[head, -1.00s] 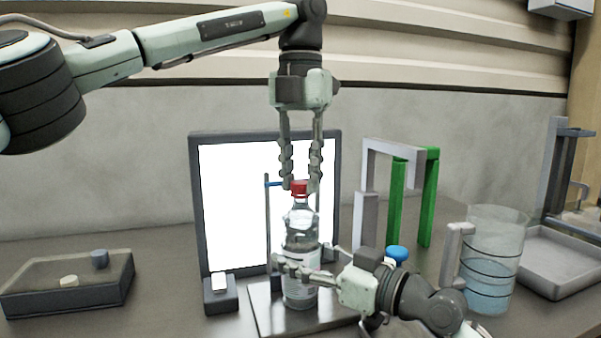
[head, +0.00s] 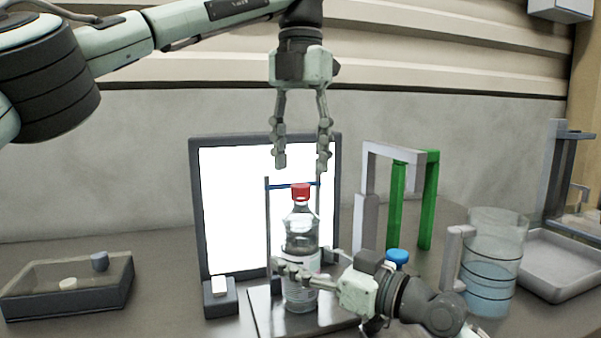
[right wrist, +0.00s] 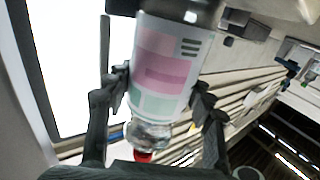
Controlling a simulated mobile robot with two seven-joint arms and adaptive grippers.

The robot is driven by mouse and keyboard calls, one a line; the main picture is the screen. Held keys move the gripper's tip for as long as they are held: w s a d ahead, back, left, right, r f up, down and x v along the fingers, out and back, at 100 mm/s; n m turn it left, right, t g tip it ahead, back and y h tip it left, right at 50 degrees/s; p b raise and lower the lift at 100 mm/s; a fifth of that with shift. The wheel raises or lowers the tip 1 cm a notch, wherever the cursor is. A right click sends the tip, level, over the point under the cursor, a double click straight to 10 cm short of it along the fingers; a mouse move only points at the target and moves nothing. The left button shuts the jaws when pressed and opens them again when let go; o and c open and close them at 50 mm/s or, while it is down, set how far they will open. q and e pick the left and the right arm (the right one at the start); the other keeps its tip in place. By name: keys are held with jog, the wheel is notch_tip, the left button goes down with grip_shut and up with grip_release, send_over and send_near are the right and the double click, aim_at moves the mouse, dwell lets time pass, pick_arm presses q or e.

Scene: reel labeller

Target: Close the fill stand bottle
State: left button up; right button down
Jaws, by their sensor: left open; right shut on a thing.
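A clear bottle (head: 301,238) with a red cap (head: 300,192) on its neck stands upright on the fill stand's dark base plate (head: 262,312). My right gripper (head: 296,279) is shut on the bottle's lower body. In the right wrist view the bottle's pink and green label (right wrist: 163,75) lies between the two fingers (right wrist: 160,95), with the red cap at the lower edge of the view. My left gripper (head: 301,165) is open and empty, pointing down, just above the cap and apart from it. Whether the cap is fully tight cannot be told.
A bright white panel (head: 235,210) in a dark frame stands behind the bottle, with a thin post (head: 268,225) beside it. To the right are a grey and green arch (head: 428,200), a blue cap (head: 397,257), a water beaker (head: 492,265) and a tray (head: 560,265). A shallow box (head: 100,295) is at left.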

pick_arm(q)
jog(key=shift+r, duration=2)
pick_arm(e)
jog(key=c, duration=0.5)
grip_release()
jog(key=shift+v, duration=6)
